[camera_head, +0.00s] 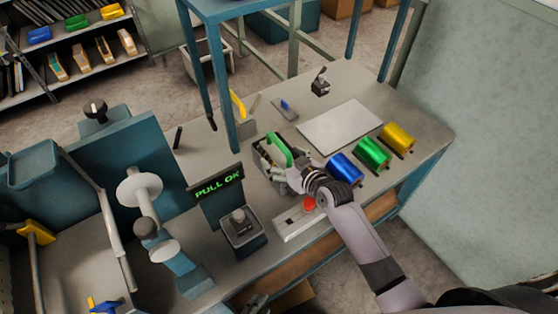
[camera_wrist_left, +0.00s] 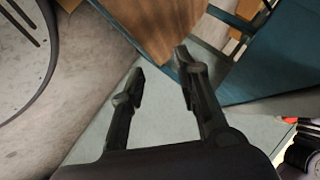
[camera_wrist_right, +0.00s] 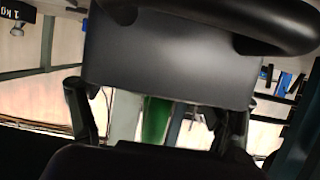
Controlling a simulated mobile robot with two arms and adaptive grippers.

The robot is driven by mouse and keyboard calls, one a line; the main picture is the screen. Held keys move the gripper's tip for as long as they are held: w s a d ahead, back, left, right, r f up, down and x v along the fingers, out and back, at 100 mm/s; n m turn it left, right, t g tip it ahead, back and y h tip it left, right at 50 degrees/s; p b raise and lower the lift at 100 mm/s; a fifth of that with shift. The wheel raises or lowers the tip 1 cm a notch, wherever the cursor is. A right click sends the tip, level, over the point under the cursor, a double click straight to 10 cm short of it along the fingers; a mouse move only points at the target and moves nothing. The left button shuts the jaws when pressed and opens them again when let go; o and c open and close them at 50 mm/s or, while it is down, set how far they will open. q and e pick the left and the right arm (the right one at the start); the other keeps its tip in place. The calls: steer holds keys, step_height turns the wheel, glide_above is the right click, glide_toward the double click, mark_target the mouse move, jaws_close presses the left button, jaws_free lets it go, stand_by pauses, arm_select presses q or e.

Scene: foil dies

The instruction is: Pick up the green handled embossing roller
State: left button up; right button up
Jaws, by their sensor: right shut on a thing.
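The green-handled embossing roller (camera_head: 279,149) is near the middle of the table in the head view, its curved green handle on top of a grey body. My right gripper (camera_head: 285,172) is at its near right end and shut on it. In the right wrist view my fingers (camera_wrist_right: 158,118) sit either side of a big dark grey part, with a strip of green beyond. Which part is gripped, and whether it is off the table, I cannot tell. My left gripper (camera_head: 258,304) is low, by the table's front edge; the left wrist view shows its fingers (camera_wrist_left: 158,78) apart and empty.
Blue (camera_head: 345,168), green (camera_head: 373,153) and yellow (camera_head: 398,138) rolls lie right of my right gripper. A white sheet (camera_head: 340,127) lies behind. A blue post (camera_head: 222,95) rises behind left.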

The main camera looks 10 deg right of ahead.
arm_select(q)
steer(key=w+d+r+m+t+h, duration=0.1)
steer(key=w+d+r+m+h, duration=0.25)
steer(key=r, duration=0.55)
steer(key=w+d+r+m+t, duration=0.1)
steer(key=w+d+r+m, duration=0.25)
steer(key=d+r, duration=0.45)
steer(key=w+a+r+m+t+y, duration=0.2)
steer(key=w+r+m+t+y, duration=0.15)
steer(key=w+r, duration=1.4)
steer(key=m+g+y, duration=0.1)
steer(key=g+y, duration=0.1)
glide_toward(278, 144)
steer(key=x, duration=0.3)
steer(key=shift+w+f, duration=0.1)
steer(key=shift+w, duration=0.1)
steer(key=shift+x, duration=2.55)
steer(key=shift+d, duration=0.1)
steer(key=shift+c, duration=0.2)
